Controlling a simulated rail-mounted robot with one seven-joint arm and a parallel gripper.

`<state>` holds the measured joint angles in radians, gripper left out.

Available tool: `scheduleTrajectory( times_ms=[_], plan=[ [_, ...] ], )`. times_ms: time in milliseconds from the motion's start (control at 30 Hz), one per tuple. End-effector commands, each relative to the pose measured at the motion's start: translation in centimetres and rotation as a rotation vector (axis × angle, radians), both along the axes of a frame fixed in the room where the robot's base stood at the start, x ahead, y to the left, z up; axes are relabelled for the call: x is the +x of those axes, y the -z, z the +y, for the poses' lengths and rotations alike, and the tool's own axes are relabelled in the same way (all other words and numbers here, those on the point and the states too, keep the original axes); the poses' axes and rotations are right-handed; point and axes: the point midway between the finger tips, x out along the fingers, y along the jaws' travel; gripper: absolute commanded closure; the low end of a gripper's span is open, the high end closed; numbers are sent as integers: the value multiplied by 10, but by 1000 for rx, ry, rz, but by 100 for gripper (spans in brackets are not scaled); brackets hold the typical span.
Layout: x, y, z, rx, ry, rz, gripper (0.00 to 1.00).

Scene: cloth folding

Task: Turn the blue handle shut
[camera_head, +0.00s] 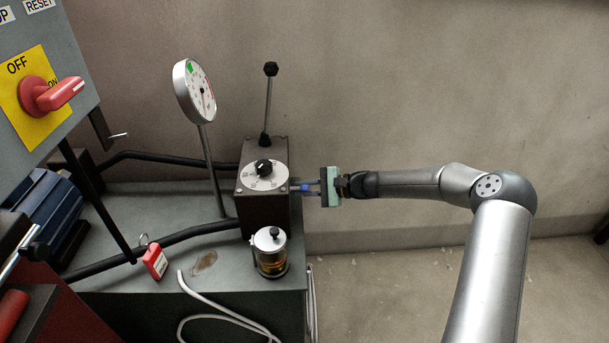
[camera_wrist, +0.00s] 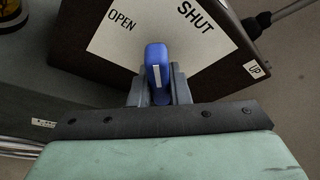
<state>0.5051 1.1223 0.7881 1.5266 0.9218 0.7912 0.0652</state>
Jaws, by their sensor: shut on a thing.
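The blue handle (camera_wrist: 158,72) stands out from a dark box in the wrist view, in front of a pale plate (camera_wrist: 190,42) lettered OPEN on the left and SHUT at the upper right. Its visible end lies between the two words, with a white stripe on it. My gripper (camera_wrist: 158,90) is shut on the handle, with a grey finger at each side. In the head view the blue handle (camera_head: 305,188) shows small at the right side of the dark box (camera_head: 266,212). My gripper (camera_head: 313,188) reaches it from the right.
The box carries a dial with a black knob (camera_head: 264,167) and an upright lever (camera_head: 268,100). A round gauge (camera_head: 195,90) stands behind left. A glass jar (camera_head: 270,253) and red tag (camera_head: 155,261) are in front. Free room lies right of the bench (camera_head: 190,190).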

Motion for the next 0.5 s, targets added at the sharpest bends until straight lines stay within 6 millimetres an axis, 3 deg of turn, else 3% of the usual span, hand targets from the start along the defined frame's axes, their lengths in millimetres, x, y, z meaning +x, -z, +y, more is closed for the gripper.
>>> scheduleTrajectory(
  times_ms=[33,500],
  plan=[
    [0,-8,1,-7,-4,44,100],
    [0,-3,1,-56,-3,477,100]
  ],
)
